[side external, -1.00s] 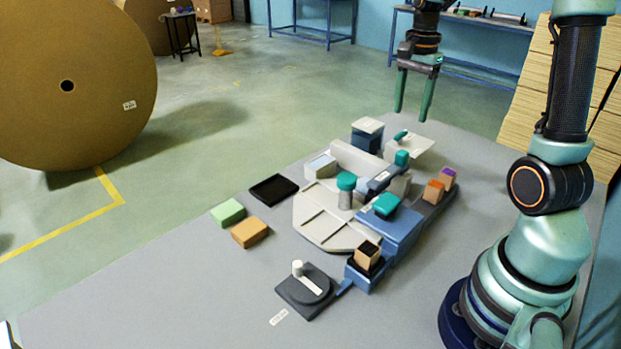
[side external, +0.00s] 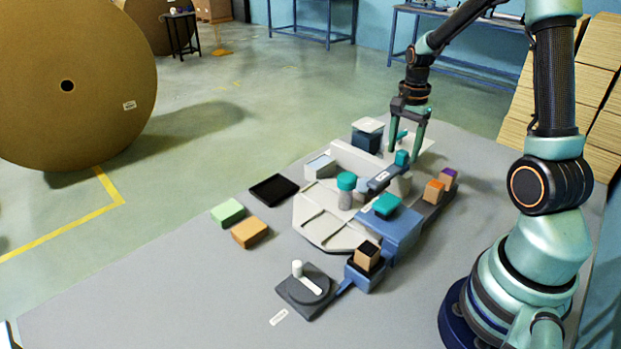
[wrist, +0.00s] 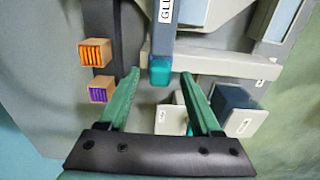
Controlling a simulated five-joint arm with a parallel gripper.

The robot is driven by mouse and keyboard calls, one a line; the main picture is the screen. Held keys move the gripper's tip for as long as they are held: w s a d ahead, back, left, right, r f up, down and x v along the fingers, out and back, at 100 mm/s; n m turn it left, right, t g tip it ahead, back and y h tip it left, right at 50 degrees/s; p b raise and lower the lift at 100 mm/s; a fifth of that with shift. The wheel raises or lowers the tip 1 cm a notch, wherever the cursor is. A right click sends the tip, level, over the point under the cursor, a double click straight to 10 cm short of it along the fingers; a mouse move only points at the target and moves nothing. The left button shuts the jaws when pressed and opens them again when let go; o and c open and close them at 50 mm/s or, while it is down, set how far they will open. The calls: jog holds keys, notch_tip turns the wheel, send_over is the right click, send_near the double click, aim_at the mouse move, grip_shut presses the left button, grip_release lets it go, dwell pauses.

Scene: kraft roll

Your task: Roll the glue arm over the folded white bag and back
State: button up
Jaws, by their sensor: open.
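The glue arm (side external: 380,180) is a dark bar with a white label and a teal knob (side external: 402,158) at its far end. In the wrist view the arm's label (wrist: 165,10) is partly cut off and the knob (wrist: 160,72) sits between my fingertips. My gripper (side external: 404,158) is open, with one finger on each side of the knob.
Orange (side external: 434,190) and purple (side external: 448,177) blocks stand right of the knob. A dark box with a white top (side external: 367,133) stands behind the machine. A teal-capped post (side external: 346,183) and teal pad (side external: 386,205) rise nearby. A black tray (side external: 273,189) lies left.

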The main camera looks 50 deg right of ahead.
jog(key=shift+f, duration=0.85)
grip_shut()
jog(key=shift+r, duration=0.1)
dwell(0.8)
